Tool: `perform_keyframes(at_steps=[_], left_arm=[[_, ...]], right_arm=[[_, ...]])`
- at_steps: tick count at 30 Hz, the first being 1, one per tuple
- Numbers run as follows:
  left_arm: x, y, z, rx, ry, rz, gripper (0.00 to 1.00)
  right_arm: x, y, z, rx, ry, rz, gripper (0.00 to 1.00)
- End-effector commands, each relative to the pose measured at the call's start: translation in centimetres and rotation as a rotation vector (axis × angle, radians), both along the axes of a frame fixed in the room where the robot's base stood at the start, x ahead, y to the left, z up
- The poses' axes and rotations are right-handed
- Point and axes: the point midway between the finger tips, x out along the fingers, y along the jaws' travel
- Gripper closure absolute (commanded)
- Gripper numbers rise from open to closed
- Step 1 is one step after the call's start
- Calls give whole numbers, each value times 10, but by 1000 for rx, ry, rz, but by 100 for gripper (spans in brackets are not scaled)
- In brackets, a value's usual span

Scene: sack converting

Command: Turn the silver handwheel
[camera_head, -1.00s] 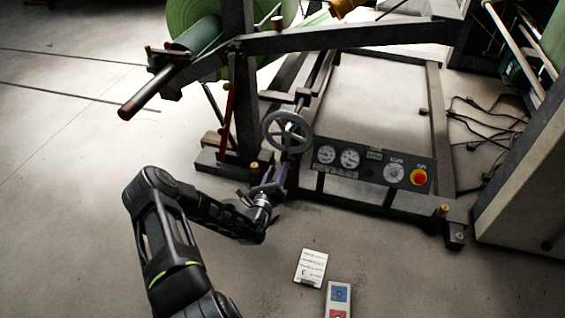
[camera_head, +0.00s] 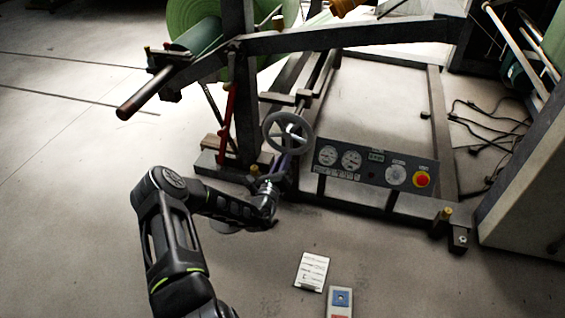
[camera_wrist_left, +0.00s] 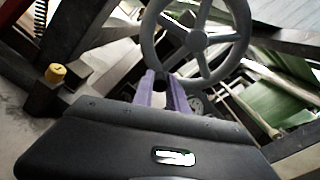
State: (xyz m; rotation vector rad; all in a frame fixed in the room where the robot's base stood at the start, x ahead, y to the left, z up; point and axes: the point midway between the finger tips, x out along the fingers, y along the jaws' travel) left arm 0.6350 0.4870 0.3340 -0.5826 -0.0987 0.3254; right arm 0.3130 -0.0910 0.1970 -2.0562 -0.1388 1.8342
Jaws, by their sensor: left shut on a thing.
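The silver handwheel (camera_head: 289,131) is a round, spoked wheel on the dark machine frame, left of the gauge panel. It also shows large at the top of the left wrist view (camera_wrist_left: 197,40), with its hub and spokes clear. My left gripper (camera_head: 284,160) is at the lower part of the wheel's rim. In the left wrist view its purple fingers (camera_wrist_left: 163,84) are shut on the rim at the wheel's lower left. The exact contact is small and partly hidden by the fingers. My right gripper is not in view.
A green roll (camera_head: 197,28) and a red lever (camera_head: 229,115) stand to the left. A white card (camera_head: 312,271) and a button box (camera_head: 340,302) lie on the floor in front.

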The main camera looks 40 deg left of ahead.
Motion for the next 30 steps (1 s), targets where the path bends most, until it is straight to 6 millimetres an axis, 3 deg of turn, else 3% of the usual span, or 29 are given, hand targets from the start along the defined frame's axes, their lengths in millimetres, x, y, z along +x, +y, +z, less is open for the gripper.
perform_keyframes(at_steps=[5, 30], left_arm=[[0, 0, 0, 0, -1, -1, 100], [0, -1, 0, 0, 0, -1, 100]], right_arm=[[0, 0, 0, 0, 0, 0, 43], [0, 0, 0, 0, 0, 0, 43]])
